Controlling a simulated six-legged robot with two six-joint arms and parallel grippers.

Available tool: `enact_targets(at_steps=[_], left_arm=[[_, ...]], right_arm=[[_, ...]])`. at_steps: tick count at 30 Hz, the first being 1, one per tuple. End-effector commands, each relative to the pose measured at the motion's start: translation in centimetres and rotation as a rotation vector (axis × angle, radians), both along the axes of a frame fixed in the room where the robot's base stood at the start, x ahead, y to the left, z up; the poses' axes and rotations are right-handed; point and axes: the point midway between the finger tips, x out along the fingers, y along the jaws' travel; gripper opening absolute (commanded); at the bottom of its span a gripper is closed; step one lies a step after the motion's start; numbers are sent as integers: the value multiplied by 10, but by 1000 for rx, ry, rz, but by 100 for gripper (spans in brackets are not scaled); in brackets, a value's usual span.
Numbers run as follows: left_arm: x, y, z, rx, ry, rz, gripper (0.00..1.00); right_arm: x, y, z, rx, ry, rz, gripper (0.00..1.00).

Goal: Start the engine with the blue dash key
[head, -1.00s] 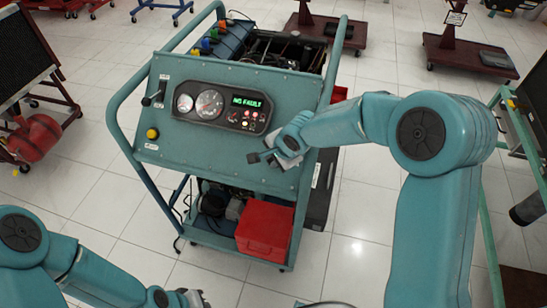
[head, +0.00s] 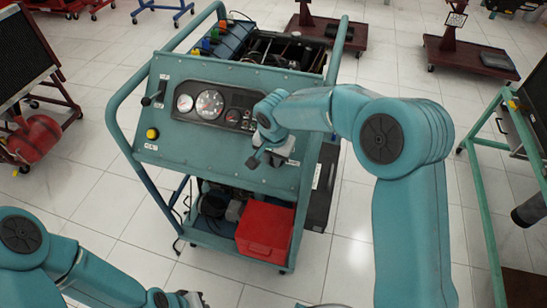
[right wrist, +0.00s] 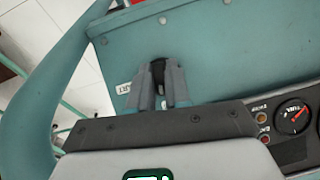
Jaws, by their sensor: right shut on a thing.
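The engine trainer's teal dash panel (head: 190,140) stands in front of me. My right gripper (head: 256,160) is at the panel's lower right. In the right wrist view its two fingers (right wrist: 161,88) are close together, shut on a small dark part (right wrist: 158,70) at the panel face, which I take for the dash key. Its blue colour does not show, and how it sits in the panel is hidden. A label partly reading "RT" (right wrist: 123,88) is beside the fingers. My left gripper (head: 190,299) is low at the bottom edge, cut off by the frame.
The gauge cluster (head: 208,103) is left of my right arm, which covers its display. A yellow button (head: 152,133) and a black lever (head: 153,98) are on the panel's left. A red box (head: 264,228) sits on the lower shelf. The cart's side rail (right wrist: 32,70) is close by.

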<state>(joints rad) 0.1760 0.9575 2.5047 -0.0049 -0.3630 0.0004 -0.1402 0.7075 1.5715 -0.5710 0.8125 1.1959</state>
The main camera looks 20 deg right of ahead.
Motion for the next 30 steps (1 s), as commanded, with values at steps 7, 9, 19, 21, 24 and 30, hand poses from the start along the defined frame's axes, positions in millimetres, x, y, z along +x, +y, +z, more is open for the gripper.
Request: enact_targets(at_steps=[7,9,19,21,24,30], left_arm=[[0,0,0,0,0,0,0],[0,0,0,0,0,0,0],[0,0,0,0,0,0,0],[0,0,0,0,0,0,0],[0,0,0,0,0,0,0],[0,0,0,0,0,0,0]], right_arm=[[0,1,-1,-57,41,79,0],[0,1,-1,-68,48,93,0],[0,1,-1,-81,57,111,0],[0,1,-1,-81,57,111,0],[0,1,-2,-81,57,111,0],[0,1,-1,-80,57,110,38]])
